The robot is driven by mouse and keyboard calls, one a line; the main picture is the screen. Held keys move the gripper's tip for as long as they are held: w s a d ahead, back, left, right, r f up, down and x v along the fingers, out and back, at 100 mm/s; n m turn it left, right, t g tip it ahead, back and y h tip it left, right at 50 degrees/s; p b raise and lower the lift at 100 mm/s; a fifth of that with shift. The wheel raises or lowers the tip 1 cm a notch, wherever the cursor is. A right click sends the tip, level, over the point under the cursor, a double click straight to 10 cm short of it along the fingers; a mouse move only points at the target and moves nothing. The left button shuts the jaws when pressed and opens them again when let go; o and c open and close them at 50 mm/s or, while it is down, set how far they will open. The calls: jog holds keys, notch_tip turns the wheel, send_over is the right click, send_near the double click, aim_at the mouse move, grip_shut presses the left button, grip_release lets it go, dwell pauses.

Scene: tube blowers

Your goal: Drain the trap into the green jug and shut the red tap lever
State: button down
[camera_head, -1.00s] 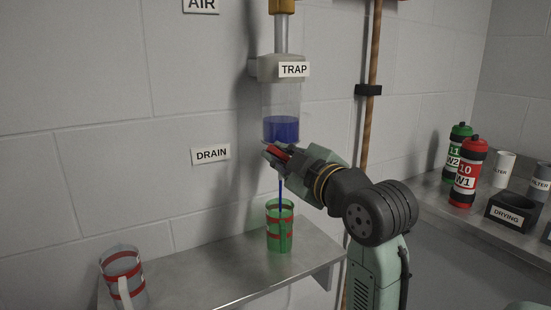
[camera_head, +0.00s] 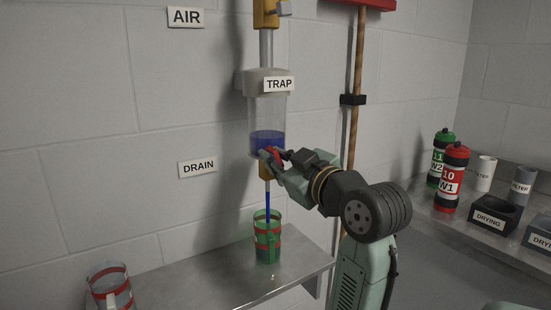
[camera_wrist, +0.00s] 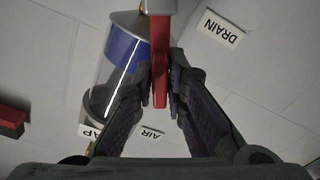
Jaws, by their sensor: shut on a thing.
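The clear trap (camera_head: 266,112) hangs on the wall, with blue liquid (camera_head: 267,142) in its lower part. A blue stream (camera_head: 268,205) runs from the brass outlet below it into the green jug (camera_head: 275,240), which has red bands and stands upright on the shelf. The jug's lower part looks darker; its fill level is unclear. My gripper (camera_head: 277,160) is shut on the red tap lever (camera_head: 274,153) just under the trap. In the wrist view the lever (camera_wrist: 160,65) lies between my two fingers (camera_wrist: 162,88), and the trap's blue liquid (camera_wrist: 125,48) is beside it.
A clear jug with red bands (camera_head: 111,287) stands at the shelf's left. The metal shelf (camera_head: 200,290) is bare between the jugs. Green (camera_head: 440,160) and red (camera_head: 454,180) bottles, filters and a drying block (camera_head: 495,215) stand on the right bench. A brown pole (camera_head: 355,75) runs behind my arm.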

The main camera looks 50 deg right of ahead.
jog(key=c, duration=1.7)
grip_release()
jog(key=v, duration=1.2)
jog(key=shift+a, duration=0.1)
